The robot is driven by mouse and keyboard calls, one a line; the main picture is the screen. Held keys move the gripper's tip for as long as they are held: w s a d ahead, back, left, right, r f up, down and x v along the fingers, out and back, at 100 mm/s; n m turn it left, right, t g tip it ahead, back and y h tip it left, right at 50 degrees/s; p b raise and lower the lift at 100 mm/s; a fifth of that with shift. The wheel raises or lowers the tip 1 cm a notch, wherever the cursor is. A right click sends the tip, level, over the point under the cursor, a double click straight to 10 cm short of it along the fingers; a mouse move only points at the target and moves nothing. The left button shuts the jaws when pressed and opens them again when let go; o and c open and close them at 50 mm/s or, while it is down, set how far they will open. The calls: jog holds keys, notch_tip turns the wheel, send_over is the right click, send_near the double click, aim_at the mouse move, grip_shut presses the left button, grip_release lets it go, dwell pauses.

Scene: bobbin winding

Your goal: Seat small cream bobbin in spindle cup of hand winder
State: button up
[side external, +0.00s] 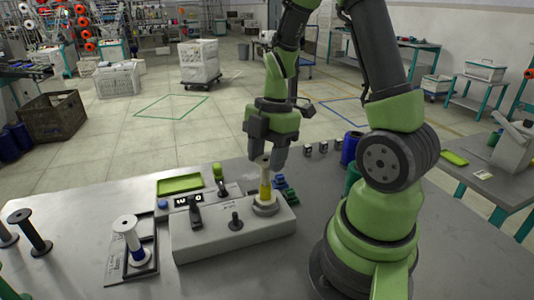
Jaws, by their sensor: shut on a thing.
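The hand winder (207,243) is a light grey box on the table, with a small display, levers and knobs on top. Its spindle cup (265,209) is a pale round ring at the box's right end. The small cream bobbin (265,188), with a yellow band, stands about upright over the cup. Its lower end is at the cup; I cannot tell whether it is inside or just above. My gripper (267,157) points down from above, shut on the bobbin's upper part, and the fingers partly hide its top.
A white bobbin with blue (128,238) stands in a dark-framed holder left of the winder. Dark spools (30,232) stand at the far left. A green tray (180,184) lies behind the winder. Green and dark blue items (285,187) sit close behind the cup. The table's front is clear.

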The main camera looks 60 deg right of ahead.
jog(key=shift+f, duration=0.3)
dwell(0.4)
jog(key=shift+f, duration=0.35)
jog(key=o, duration=0.8)
jog(key=shift+r, duration=0.1)
jog(key=shift+r, duration=3.45)
